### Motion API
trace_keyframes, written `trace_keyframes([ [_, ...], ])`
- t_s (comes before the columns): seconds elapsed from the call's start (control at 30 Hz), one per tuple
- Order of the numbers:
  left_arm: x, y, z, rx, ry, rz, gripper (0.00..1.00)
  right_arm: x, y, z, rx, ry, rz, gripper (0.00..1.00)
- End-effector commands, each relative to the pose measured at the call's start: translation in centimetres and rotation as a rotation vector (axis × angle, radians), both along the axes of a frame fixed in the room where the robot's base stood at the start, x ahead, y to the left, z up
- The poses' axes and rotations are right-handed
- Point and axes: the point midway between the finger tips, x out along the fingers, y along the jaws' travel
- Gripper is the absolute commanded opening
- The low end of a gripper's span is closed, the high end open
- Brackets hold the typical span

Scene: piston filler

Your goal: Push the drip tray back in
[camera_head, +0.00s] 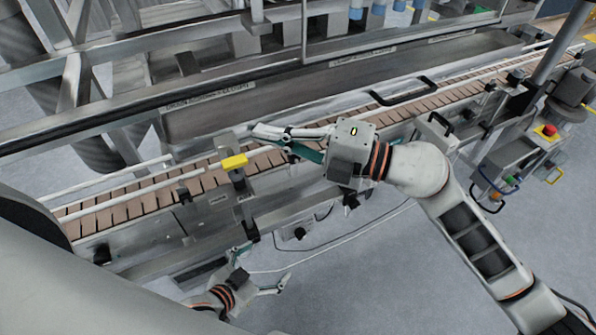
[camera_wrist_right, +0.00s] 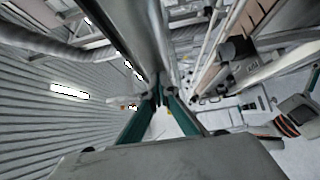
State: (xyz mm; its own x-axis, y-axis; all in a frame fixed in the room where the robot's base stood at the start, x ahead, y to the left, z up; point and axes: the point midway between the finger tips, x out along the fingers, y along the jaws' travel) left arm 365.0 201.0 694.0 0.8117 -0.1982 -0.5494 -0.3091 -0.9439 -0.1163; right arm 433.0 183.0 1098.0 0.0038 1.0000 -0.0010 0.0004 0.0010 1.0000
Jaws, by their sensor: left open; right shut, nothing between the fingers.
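The drip tray appears to be the long grey metal trough (camera_head: 290,105) behind the conveyor in the head view. A black handle (camera_head: 403,91) shows on its front side, toward the conveyor. How far the tray stands out is hard to tell. My right gripper (camera_head: 257,131) is shut and empty, pointing left above the conveyor just in front of the tray's left part; contact cannot be told. In the right wrist view its teal fingers meet (camera_wrist_right: 159,97) beside metal bars. My left gripper (camera_head: 262,268) is open and empty, low in front of the conveyor.
The brown slatted conveyor (camera_head: 130,205) runs diagonally with guide rails. A yellow-topped bracket (camera_head: 234,162) stands close to the right gripper's fingers. A red-button control box (camera_head: 547,132) is at right. Open grey floor (camera_head: 400,270) lies in front.

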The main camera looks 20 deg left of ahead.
Motion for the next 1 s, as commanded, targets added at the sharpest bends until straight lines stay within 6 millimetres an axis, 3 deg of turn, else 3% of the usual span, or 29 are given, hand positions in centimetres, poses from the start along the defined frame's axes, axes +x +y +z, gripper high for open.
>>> trace_keyframes([
  [0.2, 0.0, 0.0, -0.3, 0.0, 0.0, 0.0, 0.85, 3.7, 3.8, 0.0, 0.002, -0.001, 0.0, 0.0],
  [0.4, -0.2, 0.0, -1.1, 0.002, 0.008, 0.0, 0.85, 5.8, 5.8, -0.1, 0.001, 0.0, 0.0, 0.0],
  [1.0, -0.1, 0.0, -1.1, 0.002, 0.005, -0.001, 0.85, 6.7, 6.6, 0.0, 0.001, 0.0, 0.0, 0.0],
])
